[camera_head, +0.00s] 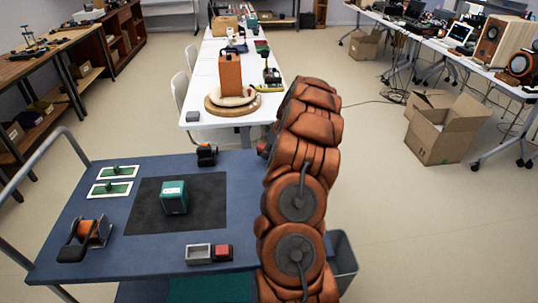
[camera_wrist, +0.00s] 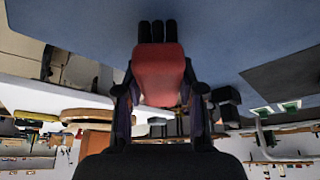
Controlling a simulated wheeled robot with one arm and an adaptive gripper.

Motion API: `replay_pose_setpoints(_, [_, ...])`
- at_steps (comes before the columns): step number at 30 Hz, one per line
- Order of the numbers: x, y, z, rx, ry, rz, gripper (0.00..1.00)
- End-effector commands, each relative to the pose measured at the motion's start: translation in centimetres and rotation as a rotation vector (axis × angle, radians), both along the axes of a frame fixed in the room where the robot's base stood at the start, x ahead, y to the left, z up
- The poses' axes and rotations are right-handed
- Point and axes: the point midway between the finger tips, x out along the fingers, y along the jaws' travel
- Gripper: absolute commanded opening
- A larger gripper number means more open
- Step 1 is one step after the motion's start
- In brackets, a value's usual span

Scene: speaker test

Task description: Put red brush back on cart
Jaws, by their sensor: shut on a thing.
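The red brush (camera_wrist: 160,75) is between the two dark fingers of my gripper (camera_wrist: 160,98) in the wrist view, which shows the room upside down. The gripper is shut on its red body. Its dark end (camera_wrist: 158,32) points toward the blue top of the cart (camera_wrist: 90,22). I cannot tell whether it touches that top. In the head view the blue cart (camera_head: 130,255) stands in front of me. My arm hides its right side and most of the gripper; a small red and dark patch shows beside the arm at the cart's far right edge.
On the cart are a green box (camera_head: 174,198) on a black mat (camera_head: 212,227), two green-and-white boards, an orange spool device (camera_head: 93,232), a grey tray (camera_head: 198,254) beside a red block (camera_head: 223,252), and a small black device (camera_head: 206,155). A white table (camera_head: 205,95) stands beyond.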

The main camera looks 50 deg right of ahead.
Motion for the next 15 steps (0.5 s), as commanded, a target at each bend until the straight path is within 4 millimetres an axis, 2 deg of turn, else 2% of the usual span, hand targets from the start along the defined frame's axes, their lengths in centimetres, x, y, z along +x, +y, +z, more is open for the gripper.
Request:
replay_pose_setpoints(5, [0.0, 0.0, -2.0, 0.000, 0.001, -0.001, 0.00])
replay_pose_setpoints(15, [0.0, 0.0, -2.4, -0.001, 0.000, 0.000, 0.00])
